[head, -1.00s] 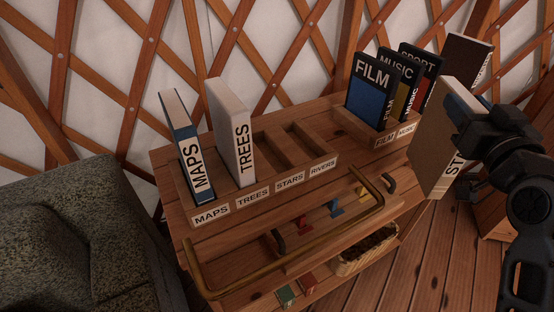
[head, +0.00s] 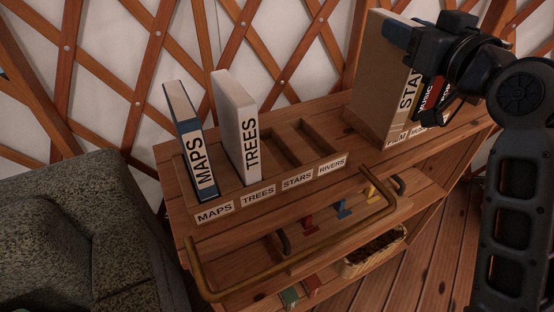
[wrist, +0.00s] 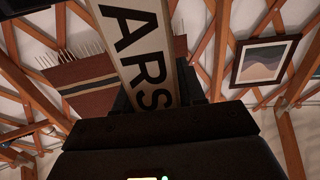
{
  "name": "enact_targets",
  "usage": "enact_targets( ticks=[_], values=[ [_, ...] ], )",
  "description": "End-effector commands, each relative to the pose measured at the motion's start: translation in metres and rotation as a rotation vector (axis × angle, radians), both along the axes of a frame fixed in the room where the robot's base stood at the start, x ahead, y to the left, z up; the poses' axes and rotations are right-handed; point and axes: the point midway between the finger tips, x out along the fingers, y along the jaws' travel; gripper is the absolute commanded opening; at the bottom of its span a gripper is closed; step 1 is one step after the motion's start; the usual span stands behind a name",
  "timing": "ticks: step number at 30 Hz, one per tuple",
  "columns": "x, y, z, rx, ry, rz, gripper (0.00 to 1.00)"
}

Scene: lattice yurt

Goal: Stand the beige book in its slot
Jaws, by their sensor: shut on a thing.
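The beige book (head: 378,88), with STARS lettering on its pale spine, is upright in my gripper (head: 425,38), which is shut on its upper part. In the wrist view its spine (wrist: 143,50) reads ARS. It hangs at the right of the cart top, in front of the FILM and MUSIC holder; whether it touches anything there I cannot tell. The slotted rack (head: 226,212) on the cart's left holds the MAPS book (head: 199,150) and the white TREES book (head: 240,125). The slots labelled STARS (head: 297,180) and RIVERS (head: 332,166) are empty.
A brass rail (head: 290,268) runs along the cart's front. Dark media books (head: 438,95) stand behind the beige book, partly hidden. A basket (head: 372,255) is on a lower shelf. A grey armchair (head: 80,230) stands at left.

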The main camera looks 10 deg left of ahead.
Motion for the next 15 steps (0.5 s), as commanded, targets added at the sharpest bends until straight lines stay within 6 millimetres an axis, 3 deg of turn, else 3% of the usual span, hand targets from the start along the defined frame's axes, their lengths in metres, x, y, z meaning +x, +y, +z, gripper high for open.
enact_targets(
  ticks=[7,15],
  values=[
    [0.016,0.058,0.011,0.0,-0.004,0.131,0.0],
    [0.02,0.087,0.017,0.001,-0.003,0.195,0.0]
  ],
)
